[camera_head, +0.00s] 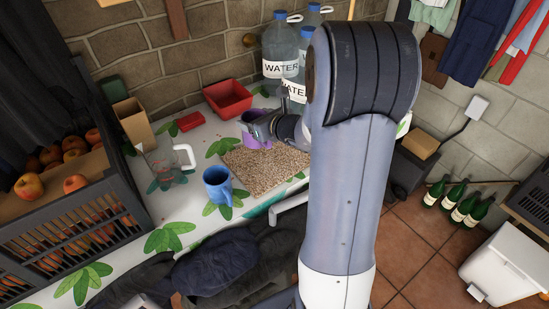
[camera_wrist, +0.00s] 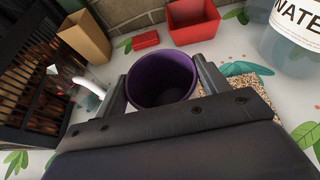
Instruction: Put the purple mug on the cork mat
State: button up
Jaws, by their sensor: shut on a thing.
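The purple mug (camera_wrist: 161,80) is upright between the two fingers of my gripper (camera_wrist: 160,88) in the wrist view, its inside visible and empty. In the head view the purple mug (camera_head: 256,140) shows partly behind my gripper (camera_head: 258,127), over the far part of the speckled cork mat (camera_head: 262,171). My gripper is shut on the mug. I cannot tell whether the mug's base touches the mat. My arm hides the mat's right side in the head view, and the mat shows only at the right of the mug in the wrist view (camera_wrist: 262,98).
A blue mug (camera_head: 218,185) stands just left of the mat. A glass jug (camera_head: 165,164), a red bin (camera_head: 228,98), a small red box (camera_head: 190,121) and water bottles (camera_head: 280,50) surround it. A dark crate of apples (camera_head: 70,225) is at left.

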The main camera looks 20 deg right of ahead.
jog(key=d+b, duration=0.1)
jog(key=d, duration=0.5)
jog(key=shift+h, duration=0.3)
jog(key=shift+w+a+f+b, duration=0.15)
jog(key=shift+f+b, duration=0.1)
jog(key=shift+f, duration=1.35)
jog(key=shift+w+f+b, duration=0.1)
jog(key=shift+f+b, duration=0.15)
jog(key=shift+f, duration=1.35)
jog(key=shift+w+a+f+b, duration=0.15)
jog(key=shift+f+b, duration=0.1)
jog(key=shift+f, duration=1.35)
jog(key=shift+f, duration=0.2)
jog(key=o, duration=1.2)
